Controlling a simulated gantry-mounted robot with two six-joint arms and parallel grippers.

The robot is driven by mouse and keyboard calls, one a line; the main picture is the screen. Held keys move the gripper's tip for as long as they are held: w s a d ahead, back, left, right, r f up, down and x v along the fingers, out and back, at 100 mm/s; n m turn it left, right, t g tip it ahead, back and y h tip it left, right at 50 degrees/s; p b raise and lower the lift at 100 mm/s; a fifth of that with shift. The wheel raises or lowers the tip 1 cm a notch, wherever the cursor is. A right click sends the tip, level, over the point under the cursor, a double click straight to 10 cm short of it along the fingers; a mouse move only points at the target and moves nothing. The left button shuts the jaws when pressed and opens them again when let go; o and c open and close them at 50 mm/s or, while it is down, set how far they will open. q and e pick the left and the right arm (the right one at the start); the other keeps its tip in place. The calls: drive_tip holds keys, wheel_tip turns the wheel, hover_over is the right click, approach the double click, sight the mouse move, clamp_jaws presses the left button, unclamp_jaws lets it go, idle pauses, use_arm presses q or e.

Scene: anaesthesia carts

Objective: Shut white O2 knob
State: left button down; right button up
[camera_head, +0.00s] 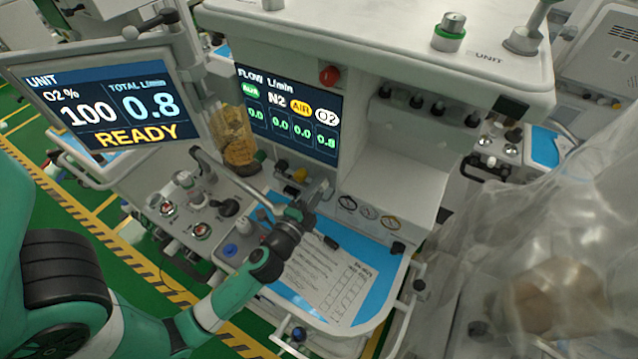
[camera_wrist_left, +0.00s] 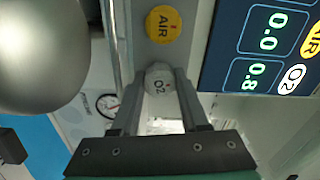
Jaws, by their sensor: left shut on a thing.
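The flow display reads 0.8 for O2 and 0.0 for the other gases. The unit monitor (camera_head: 104,103) reads O2 100 %, total 0.8 and READY. My right gripper is not in view.
The yellow AIR knob (camera_wrist_left: 163,24) is right beside the O2 knob. Round gauges (camera_head: 368,212) sit to the right of my gripper. A work surface with a printed sheet (camera_head: 325,282) lies below my arm. Clear plastic sheeting (camera_head: 545,235) hangs at the right.

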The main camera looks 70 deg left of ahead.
use_arm(q)
drive_tip(key=shift+m+p, duration=0.45)
drive_tip(key=shift+m, duration=1.15)
drive_tip(key=shift+c, duration=2)
unclamp_jaws()
